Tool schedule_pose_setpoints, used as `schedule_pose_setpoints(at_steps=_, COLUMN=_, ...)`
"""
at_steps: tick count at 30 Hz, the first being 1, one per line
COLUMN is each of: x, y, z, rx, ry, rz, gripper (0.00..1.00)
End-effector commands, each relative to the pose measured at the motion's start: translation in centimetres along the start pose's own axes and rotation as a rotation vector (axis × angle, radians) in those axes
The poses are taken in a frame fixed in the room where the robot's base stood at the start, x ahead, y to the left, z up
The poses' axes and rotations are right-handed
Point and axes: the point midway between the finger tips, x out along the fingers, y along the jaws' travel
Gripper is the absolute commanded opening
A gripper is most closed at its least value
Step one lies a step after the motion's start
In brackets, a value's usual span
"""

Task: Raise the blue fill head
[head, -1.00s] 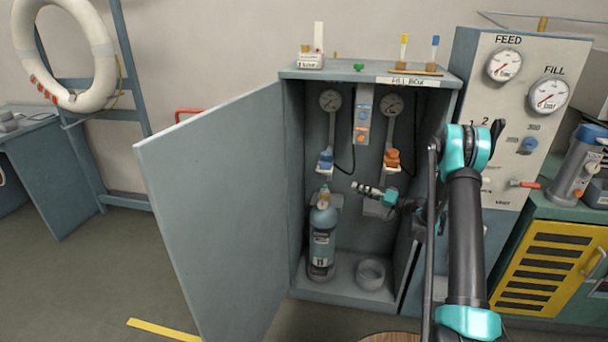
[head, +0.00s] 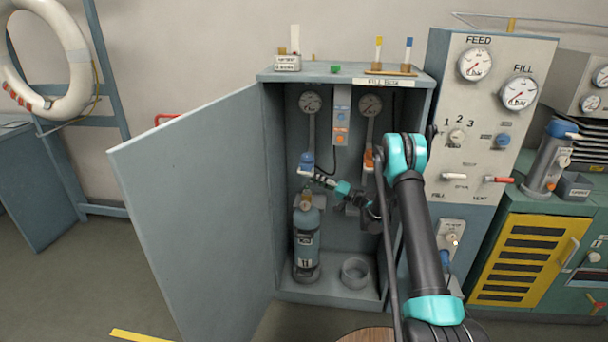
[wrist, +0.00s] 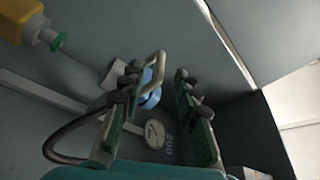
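The blue fill head (head: 307,160) hangs in the left half of the open fill box (head: 285,285), below a gauge. A grey-blue cylinder (head: 306,240) stands upright beneath it. My gripper (head: 318,179) is just below and right of the blue head, above the cylinder's valve. In the wrist view my gripper (wrist: 154,80) has its two fingers apart, with the blue head (wrist: 148,88) and its pale loop handle (wrist: 155,64) showing between them. I cannot tell whether a finger touches the handle. The gap looks empty of any firm hold.
The open door (head: 205,210) stands left of the box. An empty grey ring holder (head: 355,271) is on the box floor. A black hose (wrist: 75,140) curves beside the left finger in the wrist view.

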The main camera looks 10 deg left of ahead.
Motion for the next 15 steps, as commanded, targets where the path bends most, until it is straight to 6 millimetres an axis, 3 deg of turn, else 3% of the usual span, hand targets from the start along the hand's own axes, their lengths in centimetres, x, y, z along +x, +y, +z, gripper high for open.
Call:
schedule_pose_setpoints(at_steps=7, x=4.2, y=0.0, z=0.1, rx=0.0, ry=-0.002, rz=-0.001, gripper=0.32)
schedule_pose_setpoints(at_steps=15, x=5.8, y=0.0, z=0.0, rx=-0.001, ry=0.0, rz=0.001, gripper=0.32)
